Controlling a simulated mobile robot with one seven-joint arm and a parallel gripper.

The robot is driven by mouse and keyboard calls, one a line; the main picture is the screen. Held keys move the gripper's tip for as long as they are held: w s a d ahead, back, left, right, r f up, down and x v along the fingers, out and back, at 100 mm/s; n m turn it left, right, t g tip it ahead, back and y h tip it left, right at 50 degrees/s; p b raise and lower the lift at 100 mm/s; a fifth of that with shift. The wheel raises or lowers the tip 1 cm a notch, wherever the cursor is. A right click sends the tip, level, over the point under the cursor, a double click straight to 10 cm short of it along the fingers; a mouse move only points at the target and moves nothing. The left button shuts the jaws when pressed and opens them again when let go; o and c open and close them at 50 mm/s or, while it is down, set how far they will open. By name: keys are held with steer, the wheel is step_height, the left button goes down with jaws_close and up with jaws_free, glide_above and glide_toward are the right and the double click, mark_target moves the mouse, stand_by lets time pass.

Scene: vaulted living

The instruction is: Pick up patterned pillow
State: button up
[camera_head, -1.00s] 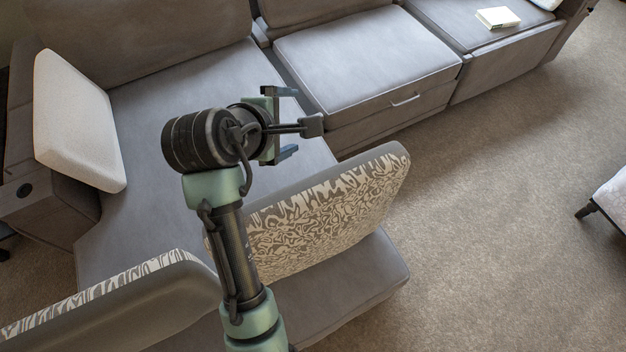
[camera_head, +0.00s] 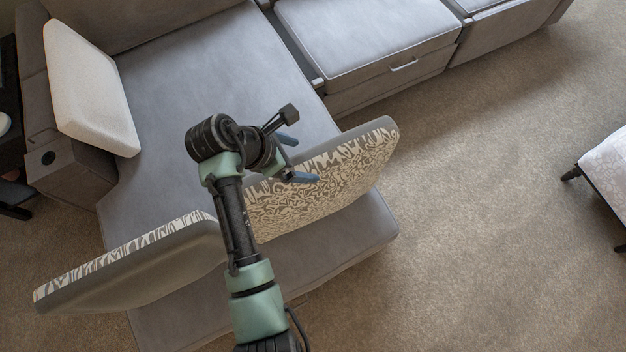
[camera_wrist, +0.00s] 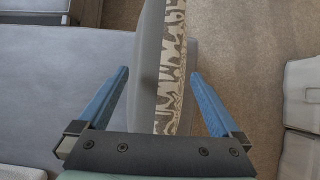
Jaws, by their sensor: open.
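A patterned pillow (camera_head: 322,184) with a beige and grey swirl face and a grey back stands on its edge on the sofa's chaise. A second patterned pillow (camera_head: 135,262) is at the lower left, seen mostly from its grey side. My gripper (camera_head: 303,158) is open above the upper edge of the right pillow. In the wrist view, that pillow (camera_wrist: 172,70) runs upright between the two blue fingers of my gripper (camera_wrist: 158,85), with space on both sides. I cannot tell whether the fingertips reach below its edge.
A white pillow (camera_head: 92,88) leans at the sofa's left arm. The grey sofa (camera_head: 205,75) extends to the upper right. An upholstered piece with dark legs (camera_head: 607,175) stands at the far right. Carpet (camera_head: 490,200) is clear between them.

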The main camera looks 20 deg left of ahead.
mark_target(309, 159)
steer(key=shift+x, duration=2.75)
steer(key=shift+r, duration=0.1)
jaws_close()
steer(key=shift+w, duration=0.15)
